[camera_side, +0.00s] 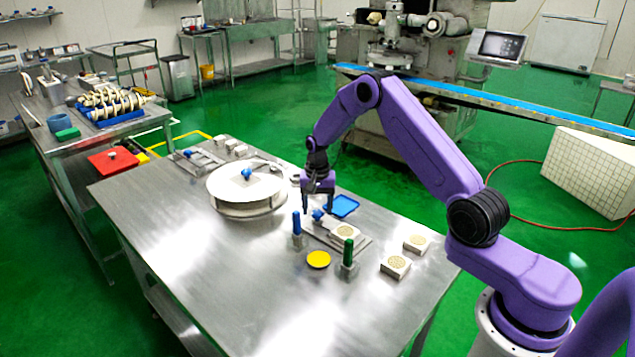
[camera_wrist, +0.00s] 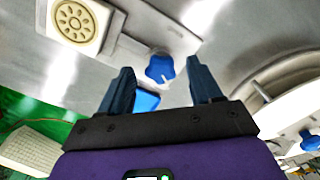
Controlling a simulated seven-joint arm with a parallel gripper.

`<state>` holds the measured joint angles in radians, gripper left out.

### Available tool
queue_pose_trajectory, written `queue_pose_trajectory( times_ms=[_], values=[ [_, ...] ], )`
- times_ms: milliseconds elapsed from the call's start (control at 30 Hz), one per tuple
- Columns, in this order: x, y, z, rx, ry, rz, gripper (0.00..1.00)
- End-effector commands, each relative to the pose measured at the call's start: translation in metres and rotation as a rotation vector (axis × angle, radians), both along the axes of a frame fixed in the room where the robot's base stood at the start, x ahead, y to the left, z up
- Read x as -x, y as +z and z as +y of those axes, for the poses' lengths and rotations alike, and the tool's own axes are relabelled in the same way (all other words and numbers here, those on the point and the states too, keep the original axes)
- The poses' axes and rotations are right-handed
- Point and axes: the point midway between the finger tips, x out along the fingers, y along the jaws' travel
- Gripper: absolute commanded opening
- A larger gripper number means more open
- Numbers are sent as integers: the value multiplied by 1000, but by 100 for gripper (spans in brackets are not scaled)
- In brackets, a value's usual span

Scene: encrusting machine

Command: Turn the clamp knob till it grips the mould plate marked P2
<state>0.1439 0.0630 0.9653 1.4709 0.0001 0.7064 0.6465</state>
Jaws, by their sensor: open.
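The blue clamp knob (camera_side: 318,214) sits at the left end of a flat metal clamp base (camera_side: 361,246). My gripper (camera_side: 319,206) points down over the knob. In the wrist view the knob (camera_wrist: 160,68) appears between my two open fingers (camera_wrist: 160,65), with a gap on each side; I cannot tell whether the fingertips reach down to its height. A cream mould plate (camera_side: 345,231) with a round pattern lies on the base beside the knob; it also shows in the wrist view (camera_wrist: 75,20). No P2 mark is legible, and the clamp's contact with the plate is unclear.
Two loose mould plates (camera_side: 416,243) (camera_side: 396,266) lie to the right. A blue-handled tool (camera_side: 296,225), a green-handled tool (camera_side: 348,255) and a yellow disc (camera_side: 318,260) are close in front. A blue tray (camera_side: 341,206) lies behind, a round turntable (camera_side: 230,190) left. The front left tabletop is clear.

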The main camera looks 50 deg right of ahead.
Motion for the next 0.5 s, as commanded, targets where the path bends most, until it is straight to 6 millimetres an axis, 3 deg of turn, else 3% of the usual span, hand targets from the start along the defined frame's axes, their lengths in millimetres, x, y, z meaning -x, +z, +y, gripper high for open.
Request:
queue_pose_trajectory(
  times_ms=[500],
  values=[
    [-1,105,0,1,0,-6,64]
  ],
)
